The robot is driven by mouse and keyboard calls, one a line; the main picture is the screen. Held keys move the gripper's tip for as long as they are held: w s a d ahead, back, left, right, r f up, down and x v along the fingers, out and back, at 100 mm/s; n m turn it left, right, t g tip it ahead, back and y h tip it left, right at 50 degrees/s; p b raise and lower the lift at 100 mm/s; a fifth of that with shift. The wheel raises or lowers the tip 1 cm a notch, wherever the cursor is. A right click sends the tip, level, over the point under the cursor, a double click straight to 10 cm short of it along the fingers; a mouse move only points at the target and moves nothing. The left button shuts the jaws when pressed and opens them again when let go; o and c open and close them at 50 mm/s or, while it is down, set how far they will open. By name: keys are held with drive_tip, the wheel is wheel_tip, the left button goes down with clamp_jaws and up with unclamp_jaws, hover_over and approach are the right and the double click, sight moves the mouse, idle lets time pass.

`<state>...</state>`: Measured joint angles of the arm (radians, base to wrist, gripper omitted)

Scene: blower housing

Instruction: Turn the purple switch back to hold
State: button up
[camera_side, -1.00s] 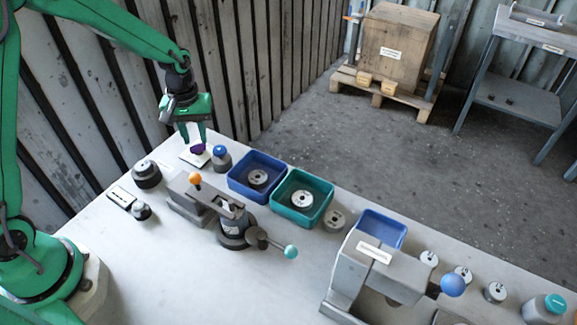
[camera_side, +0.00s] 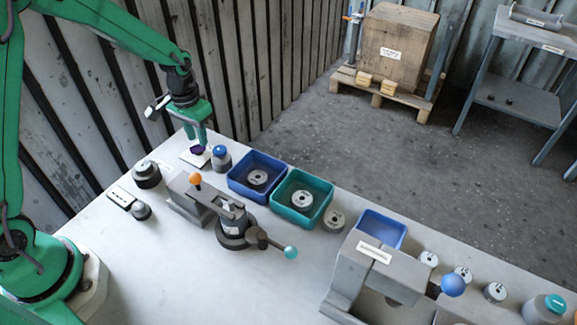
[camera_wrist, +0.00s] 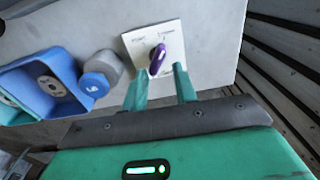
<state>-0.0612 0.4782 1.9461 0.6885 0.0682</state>
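The purple switch (camera_wrist: 157,60) stands on a small white plate (camera_wrist: 172,30) with printed labels too small to read surely. In the wrist view its long side tilts, upper end to the right. It also shows in the side view (camera_side: 197,150), at the table's far left corner, partly behind a finger. My gripper (camera_wrist: 161,73) is open, its two green fingers apart, with the switch just ahead of and between the fingertips. In the side view my gripper (camera_side: 198,143) points down right over the switch. I cannot tell whether a finger touches it.
A grey jar with blue top (camera_side: 221,159) stands close right of the plate. Beyond it are a blue bin (camera_side: 240,188) and a green bin (camera_side: 280,207). A dark round part (camera_side: 147,174) and a clamp with orange knob (camera_side: 195,179) lie nearer. The table edge is close behind.

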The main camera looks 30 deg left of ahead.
sight(198, 148)
drive_tip(key=m, duration=0.2)
drive_tip(key=s+f+m, duration=0.1)
drive_tip(key=m, duration=0.1)
drive_tip(key=shift+s+d+f+m+g, duration=0.1)
drive_tip(key=shift+f+m+g, duration=0.1)
drive_tip(key=shift+m+g, duration=0.15)
drive_tip(key=shift+r+m, duration=0.15)
drive_tip(key=shift+m, duration=0.9)
drive_tip(key=shift+w+f, duration=0.2)
drive_tip(key=shift+f, duration=0.45)
clamp_jaws()
